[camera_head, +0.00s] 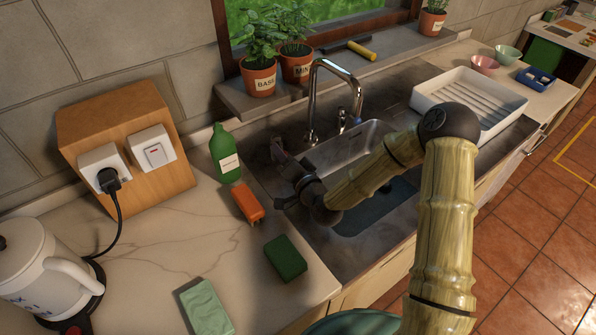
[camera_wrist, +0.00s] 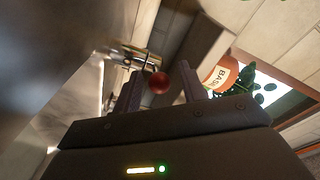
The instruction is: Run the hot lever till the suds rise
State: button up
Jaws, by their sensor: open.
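The chrome tap (camera_head: 335,80) arches over the steel sink (camera_head: 345,150) in the head view. A small lever with a blue mark (camera_head: 357,102) stands at its right. In the wrist view a round red knob (camera_wrist: 159,83) on chrome fittings (camera_wrist: 135,60) shows between my finger lines; contact cannot be told. It is hidden in the head view. My gripper (camera_head: 283,152) is open at the sink's left edge, left of the tap; its fingers also show in the wrist view (camera_wrist: 159,72). My arm covers part of the sink; I see no suds or running water.
A green bottle (camera_head: 225,155), orange brush (camera_head: 248,202) and green sponge (camera_head: 286,258) stand or lie left of the sink. Potted herbs (camera_head: 258,80) line the sill behind. A white drying rack (camera_head: 425,92) is at the right. A kettle (camera_head: 35,262) is at the far left.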

jog(key=v, duration=0.5)
jog(key=p+v, duration=0.1)
jog(key=v, duration=0.5)
jog(key=shift+r, duration=0.2)
jog(key=p+v, duration=0.2)
jog(key=p, duration=0.2)
jog(key=shift+w+d, duration=0.1)
jog(key=p, duration=0.1)
jog(key=s+p, duration=0.1)
jog(key=p, duration=0.1)
jog(key=shift+s+d, duration=0.15)
jog(key=shift+d, duration=0.2)
jog(key=shift+p+v, duration=0.75)
jog(key=shift+v, duration=0.6)
jog(key=shift+f, duration=0.2)
